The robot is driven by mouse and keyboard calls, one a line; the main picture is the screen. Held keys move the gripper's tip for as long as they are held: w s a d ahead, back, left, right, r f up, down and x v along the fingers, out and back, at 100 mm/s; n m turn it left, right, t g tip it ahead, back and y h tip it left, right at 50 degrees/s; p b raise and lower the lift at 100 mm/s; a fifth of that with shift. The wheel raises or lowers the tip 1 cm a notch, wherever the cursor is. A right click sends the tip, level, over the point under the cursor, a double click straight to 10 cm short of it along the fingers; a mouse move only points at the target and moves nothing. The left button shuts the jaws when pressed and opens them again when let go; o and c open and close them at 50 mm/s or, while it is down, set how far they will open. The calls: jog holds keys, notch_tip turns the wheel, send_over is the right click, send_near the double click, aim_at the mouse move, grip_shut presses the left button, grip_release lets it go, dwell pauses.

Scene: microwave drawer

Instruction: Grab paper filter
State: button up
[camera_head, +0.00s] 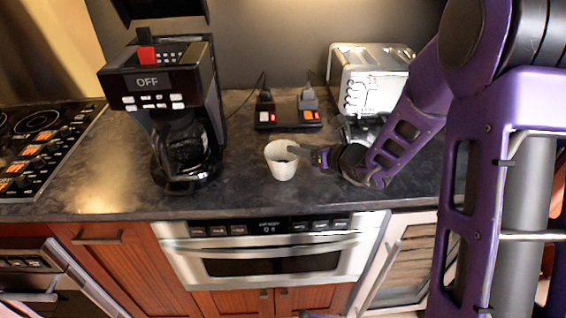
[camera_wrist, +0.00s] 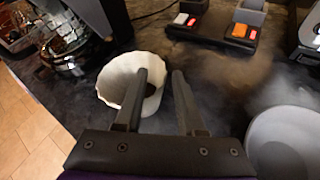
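The paper filter (camera_head: 280,162) is a white, cup-shaped piece with a wavy rim, standing upright on the dark counter right of the coffee maker. It also shows in the wrist view (camera_wrist: 118,72), open side up with a dark spot inside. My gripper (camera_head: 302,153) is at the filter's right side. In the wrist view my gripper (camera_wrist: 161,74) is open. Its left finger overlaps the filter's opening and its right finger is outside, with the filter's right wall showing between them. I cannot tell whether either finger touches the filter.
The coffee maker (camera_head: 160,85) with a glass carafe stands left, its display reading OFF. A power strip (camera_head: 288,118) and a toaster (camera_head: 368,80) are behind. A pale round bowl-like thing (camera_wrist: 285,145) lies right of my gripper. The counter's front edge is close by.

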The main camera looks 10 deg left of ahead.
jog(key=shift+x, duration=0.75)
grip_shut()
